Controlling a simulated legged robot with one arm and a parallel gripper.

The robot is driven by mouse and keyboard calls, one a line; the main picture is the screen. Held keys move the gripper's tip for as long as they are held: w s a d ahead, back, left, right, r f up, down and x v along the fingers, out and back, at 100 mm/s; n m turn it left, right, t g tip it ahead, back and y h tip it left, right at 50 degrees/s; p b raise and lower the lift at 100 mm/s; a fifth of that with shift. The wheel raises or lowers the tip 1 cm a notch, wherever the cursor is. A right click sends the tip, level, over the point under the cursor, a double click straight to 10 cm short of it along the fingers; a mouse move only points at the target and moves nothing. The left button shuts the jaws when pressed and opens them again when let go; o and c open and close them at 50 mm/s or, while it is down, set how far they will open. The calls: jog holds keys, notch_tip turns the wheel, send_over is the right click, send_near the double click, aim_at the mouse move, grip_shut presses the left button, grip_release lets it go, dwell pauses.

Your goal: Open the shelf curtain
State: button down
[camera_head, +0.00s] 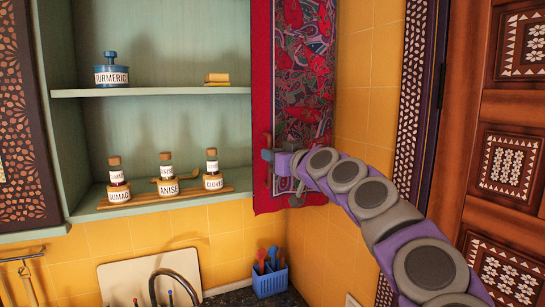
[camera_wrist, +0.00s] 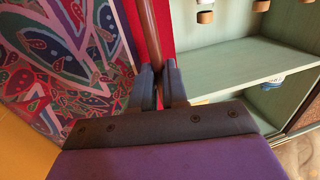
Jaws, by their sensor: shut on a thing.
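The shelf curtain (camera_head: 305,95), red-edged with a busy patterned middle, hangs bunched at the right side of the open green shelf (camera_head: 160,92). My gripper (camera_head: 268,157) is at the curtain's left edge, in its lower part. In the wrist view, which shows the shelf upside down, the curtain (camera_wrist: 60,50) is on the left. The gripped part is mostly hidden between the fingers. The shelf front left of the curtain is uncovered.
A blue turmeric jar (camera_head: 111,70) and a yellow block (camera_head: 217,79) are on the upper board. Several corked bottles (camera_head: 167,176) stand below. A blue utensil basket (camera_head: 270,280) sits on the counter. Carved wooden doors (camera_head: 505,150) stand at the right, near my arm.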

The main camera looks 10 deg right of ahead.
jog(key=c, duration=1.1)
grip_release()
jog(key=shift+c, duration=0.2)
jog(key=shift+s, duration=0.1)
jog(key=b+v, duration=0.1)
jog(key=v, duration=1.6)
jog(key=shift+d, duration=0.15)
jog(key=shift+f, duration=0.1)
